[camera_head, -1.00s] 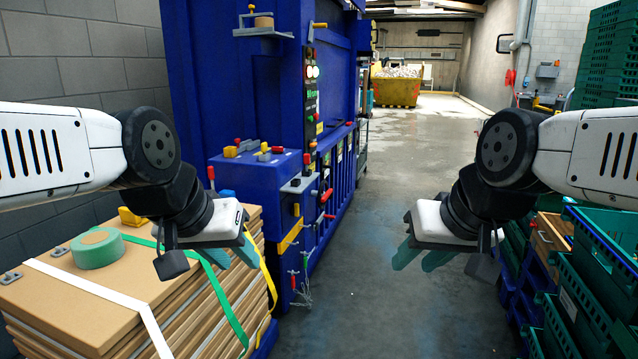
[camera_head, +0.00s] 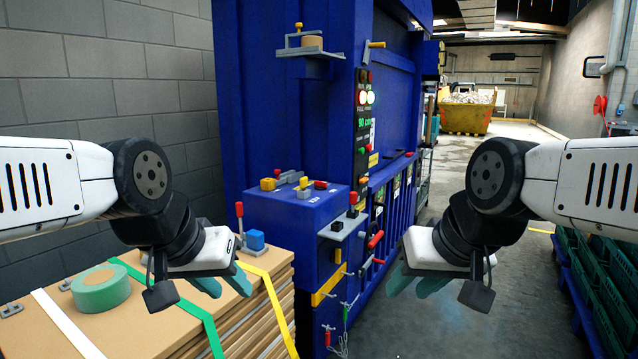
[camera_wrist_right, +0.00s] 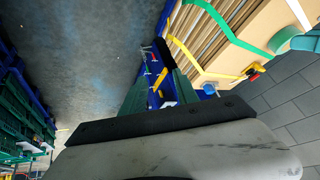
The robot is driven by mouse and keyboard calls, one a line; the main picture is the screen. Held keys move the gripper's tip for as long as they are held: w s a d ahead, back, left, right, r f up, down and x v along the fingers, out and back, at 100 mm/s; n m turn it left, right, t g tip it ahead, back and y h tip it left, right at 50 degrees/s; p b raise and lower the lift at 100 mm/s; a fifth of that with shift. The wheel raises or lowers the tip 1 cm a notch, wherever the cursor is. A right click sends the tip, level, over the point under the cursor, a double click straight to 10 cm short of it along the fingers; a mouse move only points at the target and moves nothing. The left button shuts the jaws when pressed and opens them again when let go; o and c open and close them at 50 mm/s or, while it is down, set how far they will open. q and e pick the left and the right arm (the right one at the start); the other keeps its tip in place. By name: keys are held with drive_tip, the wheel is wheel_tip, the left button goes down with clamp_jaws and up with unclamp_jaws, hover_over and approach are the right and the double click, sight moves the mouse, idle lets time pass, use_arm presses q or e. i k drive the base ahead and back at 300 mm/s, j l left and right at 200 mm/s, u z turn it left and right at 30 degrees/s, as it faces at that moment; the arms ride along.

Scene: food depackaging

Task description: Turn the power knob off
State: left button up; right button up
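A tall blue machine (camera_head: 285,110) stands ahead with several knobs, levers and lights; I cannot tell which one is the power knob. Its side box (camera_head: 300,207) carries small yellow, grey and red controls on top. A dark panel (camera_head: 361,150) has red and white lights and a green display. A yellow-tipped handle (camera_head: 376,44) sticks out above it. My left gripper (camera_head: 222,284) is open and empty over the cardboard stack. My right gripper (camera_head: 416,282) is open and empty in front of the machine, apart from it; its spread teal fingers show in the right wrist view (camera_wrist_right: 160,90).
A strapped cardboard stack (camera_head: 150,318) with a green tape roll (camera_head: 101,288) stands at lower left. Green crates (camera_head: 600,290) stand at right. A yellow skip (camera_head: 466,118) is far back. Open concrete floor (camera_head: 500,220) lies between machine and crates.

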sight(320, 185)
drive_tip(key=i+l+u, duration=0.45)
drive_tip(key=i+l, duration=0.25)
drive_tip(key=i, duration=0.4)
drive_tip(key=i+l+u, duration=0.4)
drive_tip(key=i+l, duration=0.6)
drive_tip(key=l, duration=0.1)
